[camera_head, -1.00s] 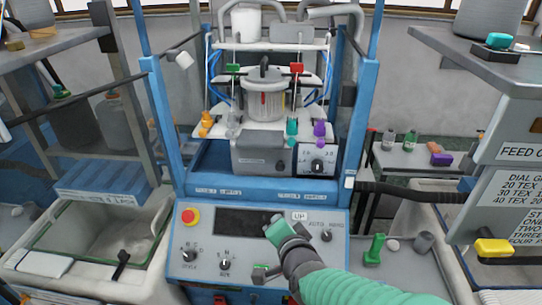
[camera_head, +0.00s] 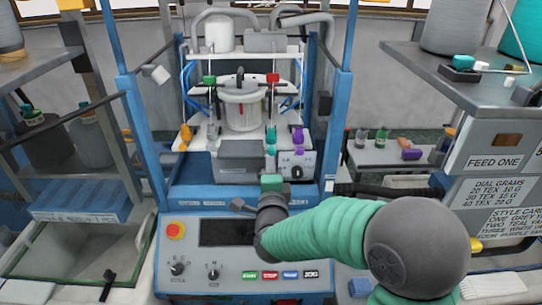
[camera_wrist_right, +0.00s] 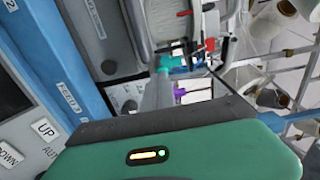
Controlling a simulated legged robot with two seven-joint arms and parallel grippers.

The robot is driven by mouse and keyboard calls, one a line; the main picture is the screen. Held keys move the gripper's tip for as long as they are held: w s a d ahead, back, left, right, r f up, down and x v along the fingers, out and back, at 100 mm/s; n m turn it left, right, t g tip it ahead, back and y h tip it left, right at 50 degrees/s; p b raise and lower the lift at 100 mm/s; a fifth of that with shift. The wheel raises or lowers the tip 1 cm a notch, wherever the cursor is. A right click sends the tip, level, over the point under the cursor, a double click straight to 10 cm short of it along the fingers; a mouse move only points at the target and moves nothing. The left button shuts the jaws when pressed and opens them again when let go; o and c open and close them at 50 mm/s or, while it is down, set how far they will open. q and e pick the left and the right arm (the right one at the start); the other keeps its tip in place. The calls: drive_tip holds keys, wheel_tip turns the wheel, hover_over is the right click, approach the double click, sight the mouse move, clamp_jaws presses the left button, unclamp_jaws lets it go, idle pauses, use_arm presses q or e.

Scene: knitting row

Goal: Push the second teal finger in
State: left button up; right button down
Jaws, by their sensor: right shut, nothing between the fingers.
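A teal finger (camera_head: 271,134) hangs at the front of the knitting unit, left of a purple finger (camera_head: 298,136). A second teal piece shows just below it (camera_head: 271,150). Orange (camera_head: 185,134) and pale grey (camera_head: 211,130) fingers hang at the left. My right gripper (camera_head: 271,181) is shut and empty, just below the teal finger in the picture; I cannot tell if they touch. In the right wrist view its green housing fills the bottom, with a teal part (camera_wrist_right: 166,63) and a purple part (camera_wrist_right: 179,92) beyond. My left gripper is not in view.
The control panel (camera_head: 220,265) with a red stop button (camera_head: 175,230) lies in front. A dial box (camera_head: 291,165) stands right of the grey block (camera_head: 240,160). Blue posts (camera_head: 130,110) flank the machine. A shelf (camera_head: 450,75) and style card (camera_head: 503,218) are at right.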

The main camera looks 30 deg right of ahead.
sight(272, 153)
drive_tip(key=shift+x, duration=0.85)
drive_tip(key=shift+w+d, duration=0.1)
drive_tip(key=shift+w, duration=0.05)
drive_tip(key=b+x, duration=0.1)
drive_tip(key=x, duration=0.2)
drive_tip(key=shift+w+d, duration=0.15)
drive_tip(key=shift+d, duration=0.15)
drive_tip(key=shift+r, duration=0.25)
drive_tip(key=shift+f, duration=0.15)
